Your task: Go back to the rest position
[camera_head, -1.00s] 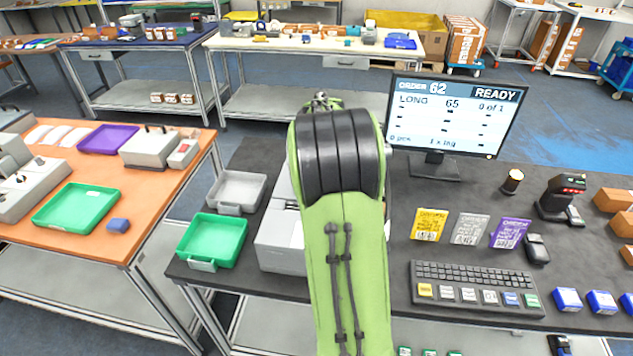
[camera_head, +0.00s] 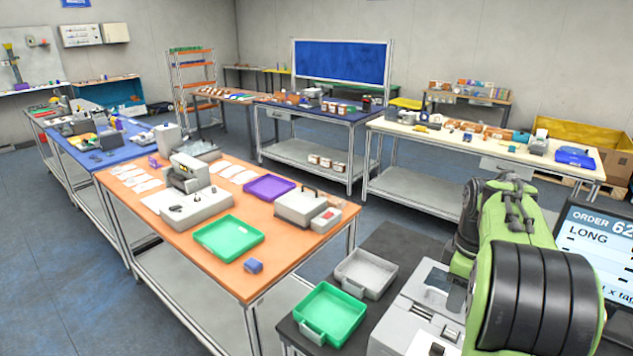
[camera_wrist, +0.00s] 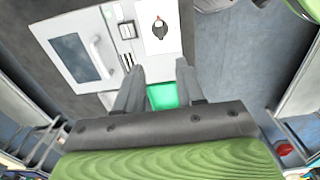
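My arm, green with dark ribbed bands, is at the right edge of the head view, over the dark workbench (camera_head: 398,240). My gripper is not visible there. In the wrist view my gripper (camera_wrist: 160,72) has its two grey fingers apart, with nothing held between them. A pale machine (camera_wrist: 75,50) with a dark window and a white panel with a small dark figure lie beyond the fingertips. A grey-white machine (camera_head: 405,325) stands on the workbench beside my arm.
A green tray (camera_head: 330,312) and a grey tray (camera_head: 365,272) sit on the dark bench. The monitor (camera_head: 592,240) is partly cut off at right. An orange-topped table (camera_head: 200,265) holds trays and machines. Open floor (camera_head: 60,290) lies at left.

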